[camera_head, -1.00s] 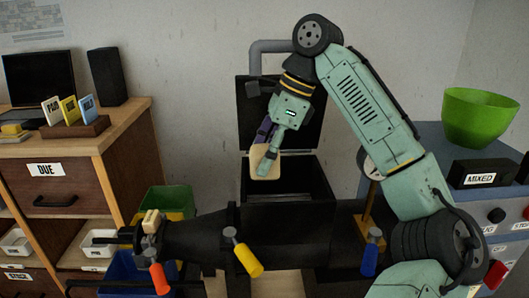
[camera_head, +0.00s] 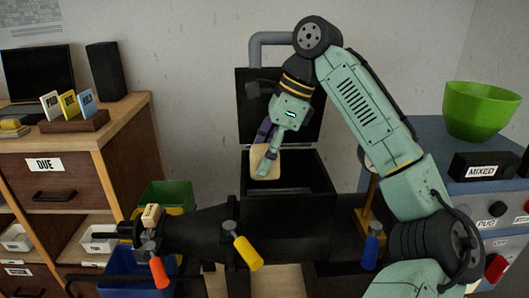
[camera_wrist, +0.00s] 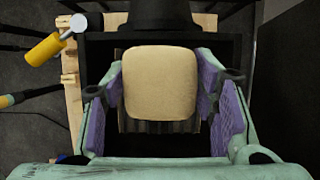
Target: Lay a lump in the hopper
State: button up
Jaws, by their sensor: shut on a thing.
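My gripper (camera_wrist: 160,95) is shut on a tan, rounded block-like lump (camera_wrist: 160,82), with a purple-padded finger on each side of it. In the head view the lump (camera_head: 265,163) hangs from the gripper (camera_head: 266,148) at the left part of the open black hopper (camera_head: 318,178). The hopper's lid stands raised behind it. In the wrist view the lump is over the dark hopper opening, with a ribbed dark surface below. The lump hides part of the inside, and I cannot tell whether it touches anything there.
A black machine body (camera_head: 205,232) with red, yellow and blue handles lies in front of the hopper. A small tan piece (camera_head: 151,214) is at its left end. Green (camera_head: 165,195) and blue (camera_head: 125,262) bins stand at left. A green bowl (camera_head: 480,111) sits on the right cabinet.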

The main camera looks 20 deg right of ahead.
jog(key=shift+f+b, duration=0.45)
jog(key=shift+f, duration=0.7)
jog(key=o, duration=1.7)
jog(key=d+r, duration=0.1)
jog(key=d, duration=0.3)
jog(key=s+d+r, duration=0.1)
jog(key=d, duration=0.3)
jog(key=s+d+r, duration=0.1)
jog(key=d, duration=0.3)
jog(key=shift+s, duration=0.25)
jog(key=shift+s+d+f, duration=0.1)
jog(key=shift+d, duration=0.35)
